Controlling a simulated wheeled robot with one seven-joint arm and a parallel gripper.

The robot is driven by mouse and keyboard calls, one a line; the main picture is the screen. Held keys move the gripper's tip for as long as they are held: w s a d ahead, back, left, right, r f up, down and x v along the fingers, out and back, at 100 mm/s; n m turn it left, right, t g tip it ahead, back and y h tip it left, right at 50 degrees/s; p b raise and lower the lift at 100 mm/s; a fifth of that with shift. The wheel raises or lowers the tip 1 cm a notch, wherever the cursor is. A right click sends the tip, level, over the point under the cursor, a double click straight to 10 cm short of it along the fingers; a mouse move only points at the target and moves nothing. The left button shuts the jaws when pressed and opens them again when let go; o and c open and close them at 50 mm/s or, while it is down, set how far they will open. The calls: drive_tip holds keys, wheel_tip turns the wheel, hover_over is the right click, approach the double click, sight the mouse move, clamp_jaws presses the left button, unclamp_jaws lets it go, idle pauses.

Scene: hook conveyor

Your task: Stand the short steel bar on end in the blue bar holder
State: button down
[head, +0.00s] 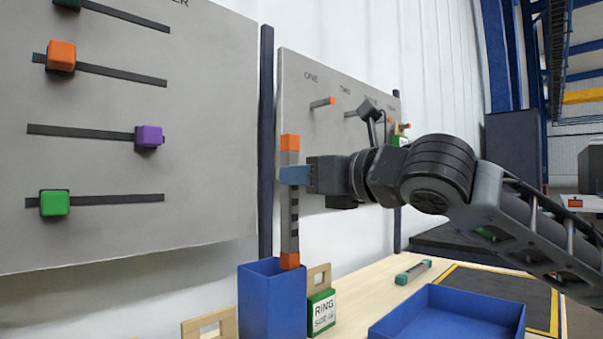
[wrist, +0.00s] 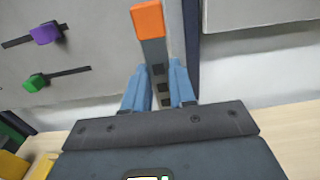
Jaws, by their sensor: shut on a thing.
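My gripper (head: 294,175) is shut on a grey steel bar (head: 290,218) with orange ends and dark marks, and holds it upright. In the wrist view the bar (wrist: 153,50) stands between the blue fingers (wrist: 158,88), its orange end beyond them. The blue bar holder (head: 271,304) is a tall open box on the table, directly below the bar in the head view. The bar's lower orange end overlaps the right rear of the holder's mouth; I cannot tell whether it is inside the rim. Another grey bar (head: 413,271) with teal ends lies on the table.
A green RING box (head: 321,311) stands close to the holder's right. A wide blue tray (head: 450,312) sits farther right. Wooden pieces (head: 209,326) stand at the front. A panel with pegs (head: 330,85) and a slider board (head: 100,100) rise behind and left.

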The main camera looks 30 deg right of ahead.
sight(295, 217)
drive_tip(key=shift+f+b, duration=2.4)
drive_tip(key=shift+f, duration=0.9)
drive_tip(key=c, duration=0.8)
unclamp_jaws()
drive_tip(key=shift+c, duration=0.2)
drive_tip(key=v, duration=0.7)
drive_tip(key=shift+s+p, duration=0.35)
drive_tip(key=shift+d, duration=0.1)
